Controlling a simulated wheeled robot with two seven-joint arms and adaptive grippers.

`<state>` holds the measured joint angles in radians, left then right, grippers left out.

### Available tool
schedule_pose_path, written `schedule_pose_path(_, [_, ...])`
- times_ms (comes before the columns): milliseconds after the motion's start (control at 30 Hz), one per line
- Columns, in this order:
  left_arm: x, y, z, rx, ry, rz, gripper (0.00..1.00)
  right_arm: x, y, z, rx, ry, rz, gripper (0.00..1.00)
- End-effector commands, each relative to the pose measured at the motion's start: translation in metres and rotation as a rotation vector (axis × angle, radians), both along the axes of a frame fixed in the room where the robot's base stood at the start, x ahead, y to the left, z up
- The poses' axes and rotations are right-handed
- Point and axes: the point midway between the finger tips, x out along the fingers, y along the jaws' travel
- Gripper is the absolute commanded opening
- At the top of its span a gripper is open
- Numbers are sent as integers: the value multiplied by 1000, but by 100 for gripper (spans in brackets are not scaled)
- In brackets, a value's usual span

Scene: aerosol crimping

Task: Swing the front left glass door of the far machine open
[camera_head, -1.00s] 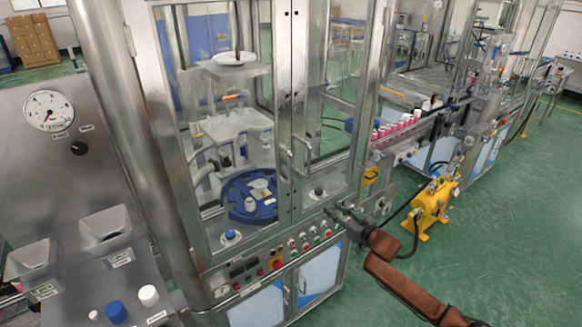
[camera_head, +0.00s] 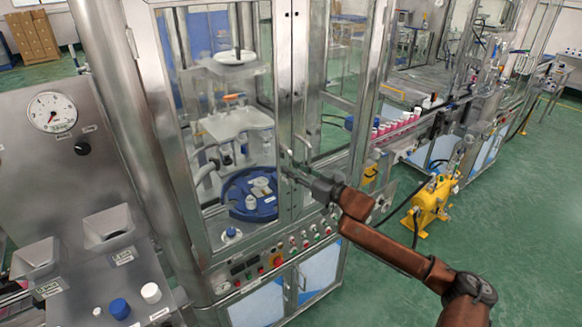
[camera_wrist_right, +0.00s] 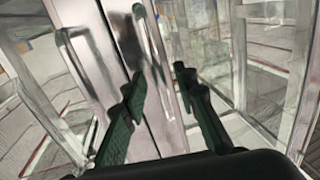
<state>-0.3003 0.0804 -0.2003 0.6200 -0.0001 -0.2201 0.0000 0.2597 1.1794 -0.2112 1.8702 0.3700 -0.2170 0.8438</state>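The far machine (camera_head: 318,226) is a metal cabinet with tall glass front doors. Its front left glass door (camera_head: 207,150) appears shut against the right door (camera_head: 338,130). The left door's handle (camera_head: 286,160) is upright near the seam and partly hidden by my right gripper (camera_head: 289,172). The right door's handle (camera_head: 304,146) is beside it. In the right wrist view, the right gripper (camera_wrist_right: 160,83) is open, its dark green fingers apart and pointing at the door frames. A handle bar (camera_wrist_right: 157,50) shows beyond and between them; contact cannot be told. My left gripper is out of view.
A panel with buttons (camera_head: 300,245) lies below the doors. A yellow pump unit (camera_head: 432,203) stands on the green floor to the right. A conveyor with pink-and-white cans (camera_head: 395,127) runs behind. A grey panel with a gauge (camera_head: 52,112) is at left.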

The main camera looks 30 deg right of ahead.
Motion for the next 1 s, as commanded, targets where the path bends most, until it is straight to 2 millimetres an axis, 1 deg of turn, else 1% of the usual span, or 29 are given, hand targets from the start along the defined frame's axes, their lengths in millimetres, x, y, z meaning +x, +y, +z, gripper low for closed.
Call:
schedule_pose_path(33, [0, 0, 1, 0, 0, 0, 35, 5, 1, 1, 0, -1, 0, 27])
schedule_pose_path(167, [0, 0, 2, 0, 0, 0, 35, 11, 4, 0, -1, 0, 1, 27])
schedule_pose_path(467, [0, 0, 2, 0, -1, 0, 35, 12, 4, 0, -1, 1, 0, 27])
schedule_pose_path(833, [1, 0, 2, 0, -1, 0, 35, 12, 3, 0, -1, 0, 0, 2])
schedule_pose_path(867, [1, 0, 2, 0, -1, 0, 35, 12, 3, 0, -1, 0, 0, 0])
schedule_pose_path(1000, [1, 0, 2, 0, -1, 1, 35, 12, 3, 0, -1, 0, 0, 0])
